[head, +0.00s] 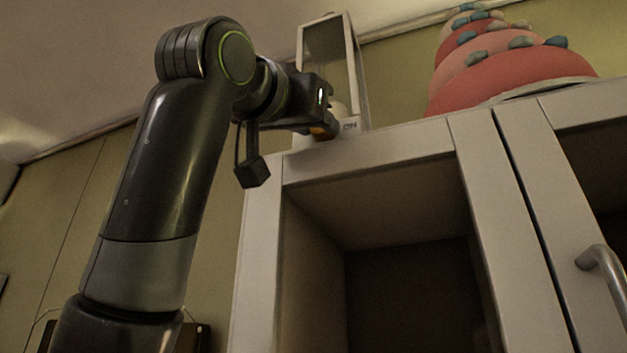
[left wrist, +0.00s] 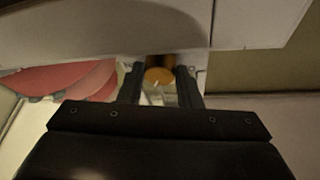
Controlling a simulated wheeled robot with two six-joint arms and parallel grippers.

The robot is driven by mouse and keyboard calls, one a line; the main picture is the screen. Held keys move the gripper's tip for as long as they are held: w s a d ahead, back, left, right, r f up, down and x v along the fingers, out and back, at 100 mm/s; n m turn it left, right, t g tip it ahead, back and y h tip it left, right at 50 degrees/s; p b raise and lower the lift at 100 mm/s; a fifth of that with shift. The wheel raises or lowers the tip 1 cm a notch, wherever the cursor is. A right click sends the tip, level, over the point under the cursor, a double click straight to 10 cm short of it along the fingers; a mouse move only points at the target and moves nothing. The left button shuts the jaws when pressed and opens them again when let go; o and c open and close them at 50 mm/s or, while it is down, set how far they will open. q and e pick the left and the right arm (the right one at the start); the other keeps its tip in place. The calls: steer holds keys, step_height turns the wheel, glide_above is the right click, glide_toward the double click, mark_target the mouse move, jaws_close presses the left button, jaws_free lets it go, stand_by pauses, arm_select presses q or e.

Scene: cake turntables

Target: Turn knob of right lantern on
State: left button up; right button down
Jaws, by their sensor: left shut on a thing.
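A white-framed lantern (head: 331,50) with a pale body inside stands on top of the white cabinet, near its left end. Dark lettering that seems to read "ON" shows low on its front. My left gripper (head: 328,128) is at the lantern's base and hides part of it. In the left wrist view, a round orange-yellow knob (left wrist: 158,76) sits between the two dark fingers of my left gripper (left wrist: 161,88), which is shut on it. The knob's pointer direction is not clear. Only one lantern is in view. My right gripper is not in view.
A tiered red-pink cake (head: 500,68) with blue and pale pieces stands on a pale plate (head: 540,88) to the right. The white cabinet (head: 375,162) has an open dark compartment below, and a metal handle (head: 603,262) juts out at right.

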arm_select(q)
steer(key=shift+a+r+m+g+h, duration=0.15)
steer(key=shift+m+g+h, duration=0.15)
steer(key=shift+m, duration=0.8)
steer(key=o, duration=1)
steer(key=shift+w, duration=0.1)
steer(key=b+v, duration=0.9)
steer(key=v, duration=0.8)
steer(key=shift+a, duration=0.15)
